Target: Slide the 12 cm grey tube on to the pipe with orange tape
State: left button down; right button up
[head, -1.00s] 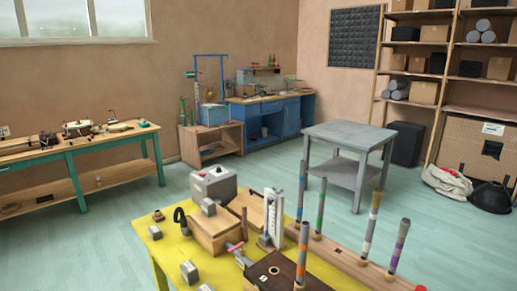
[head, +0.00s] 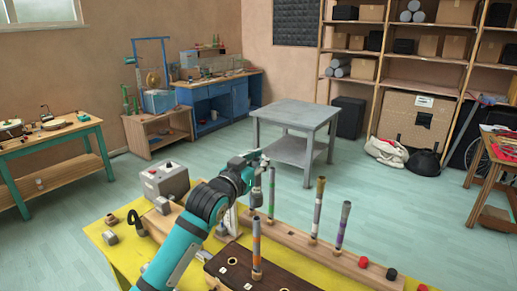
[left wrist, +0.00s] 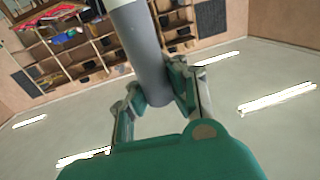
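My left gripper (head: 256,160) is over the far left end of the wooden rail. In the left wrist view its fingers (left wrist: 158,92) close on a plain grey tube (left wrist: 145,50) with a paler end; its full length is cut off by the picture edge. In the head view a grey upright piece (head: 257,188) shows just below the gripper; I cannot tell if it is the held tube or a standing pipe. My right gripper is not in view.
Other upright pipes stand close by: a thin one (head: 271,192), a purple-banded one (head: 342,226) and a front one (head: 256,248). The wooden rail (head: 375,277) crosses the yellow table (head: 98,232). A grey box (head: 164,180) is at the left.

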aim_at(257, 183)
pick_arm(q)
jog(key=shift+w+r, duration=0.3)
jog(key=shift+r, duration=0.35)
jog(key=shift+f+y, duration=0.3)
jog(key=shift+f, duration=0.2)
notch_tip(257, 183, down, 5)
jog(key=shift+r+b, duration=0.15)
jog(key=shift+b, duration=1.05)
jog(key=shift+p, duration=0.75)
dwell(0.4)
